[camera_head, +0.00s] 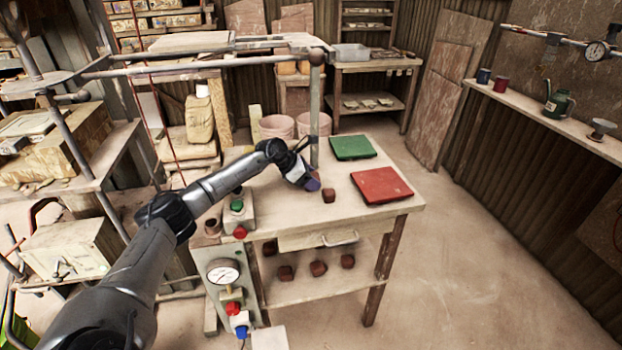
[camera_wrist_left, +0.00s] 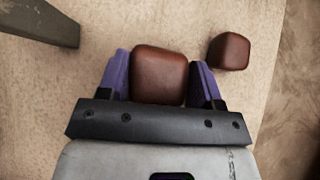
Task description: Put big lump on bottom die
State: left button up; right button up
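In the left wrist view, a big reddish-brown lump (camera_wrist_left: 158,75) sits between the two purple fingers of my left gripper (camera_wrist_left: 160,80). The fingers lie close along both its sides; whether they press on it is not clear. A smaller brown lump (camera_wrist_left: 229,51) lies to the right, outside the fingers. In the head view, my left gripper (camera_head: 312,184) is low over the wooden table, and a brown lump (camera_head: 328,196) is just right of it. The big lump is mostly hidden there. I cannot make out the bottom die for certain. My right gripper is not in view.
A green plate (camera_head: 351,147) and a red plate (camera_head: 381,185) lie on the table (camera_head: 290,217). A post (camera_head: 315,110) stands behind the gripper. Several brown lumps (camera_head: 318,268) sit on the shelf below. A control box with a gauge (camera_head: 223,271) is at the table's left.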

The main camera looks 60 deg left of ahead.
pick_arm(q)
jog(key=o, duration=0.5)
jog(key=shift+c, duration=0.2)
jog(key=shift+r, duration=0.25)
jog(key=p+v, duration=0.1)
jog(key=v, duration=0.6)
jog(key=shift+s+a+f, duration=0.15)
jog(key=shift+s, duration=0.05)
jog(key=shift+s+r+p, duration=0.45)
jog(key=shift+s+r, duration=0.05)
jog(key=shift+r, duration=0.15)
jog(key=shift+p+v, duration=1.45)
jog(key=shift+p, duration=0.4)
jog(key=shift+r, duration=0.1)
